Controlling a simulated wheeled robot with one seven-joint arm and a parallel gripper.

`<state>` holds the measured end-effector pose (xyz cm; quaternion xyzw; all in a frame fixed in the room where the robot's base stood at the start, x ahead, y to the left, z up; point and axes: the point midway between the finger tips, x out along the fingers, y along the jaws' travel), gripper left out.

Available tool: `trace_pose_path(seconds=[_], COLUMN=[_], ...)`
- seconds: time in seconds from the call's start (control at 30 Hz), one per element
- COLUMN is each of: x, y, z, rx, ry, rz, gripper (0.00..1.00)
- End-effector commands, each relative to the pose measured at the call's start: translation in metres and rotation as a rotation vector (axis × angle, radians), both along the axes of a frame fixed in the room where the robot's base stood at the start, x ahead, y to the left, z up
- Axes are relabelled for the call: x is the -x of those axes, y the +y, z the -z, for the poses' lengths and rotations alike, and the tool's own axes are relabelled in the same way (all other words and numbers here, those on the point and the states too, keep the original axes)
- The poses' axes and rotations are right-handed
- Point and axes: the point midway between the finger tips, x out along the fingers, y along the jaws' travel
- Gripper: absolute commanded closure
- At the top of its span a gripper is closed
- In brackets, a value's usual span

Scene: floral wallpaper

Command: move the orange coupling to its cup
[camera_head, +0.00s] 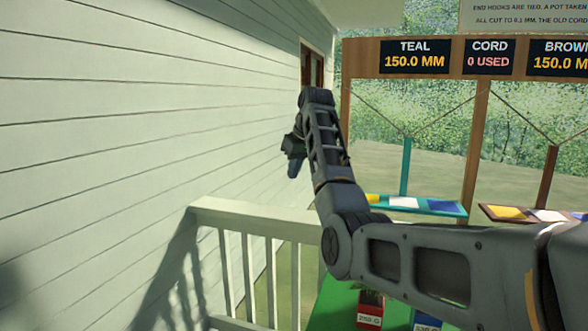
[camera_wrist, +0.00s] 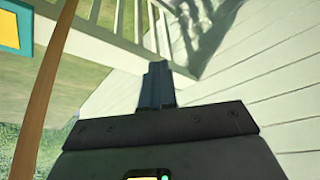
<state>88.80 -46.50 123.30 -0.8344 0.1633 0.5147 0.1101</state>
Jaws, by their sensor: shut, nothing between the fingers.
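My gripper (camera_wrist: 158,84) shows in the wrist view with its fingers closed together and nothing between them. In the head view my gripper (camera_head: 293,168) hangs at the end of my raised arm, in front of the pale siding wall and above the white railing. No orange coupling and no cup for it can be made out in either view. My arm covers part of the middle and right of the head view.
A white railing (camera_head: 255,215) and a siding wall (camera_head: 150,130) stand at the left. A wooden frame (camera_head: 475,150) bears signs; a teal tray (camera_head: 415,205) and a brown tray (camera_head: 520,214) hang from it.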

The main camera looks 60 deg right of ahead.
Motion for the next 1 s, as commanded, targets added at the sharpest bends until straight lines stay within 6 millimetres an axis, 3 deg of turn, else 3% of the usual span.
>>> trace_pose_path(seconds=[0.67, 0.93, 1.0], x=[0.0001, 0.0001, 0.0001], y=[-0.0001, -0.0001, -0.0001], z=[-0.0003, -0.0003, -0.0003], rx=[0.000, 0.000, 0.000], ry=[0.000, 0.000, 0.000], rz=[0.000, 0.000, 0.000], gripper=[1.00, 0.75, 0.73])
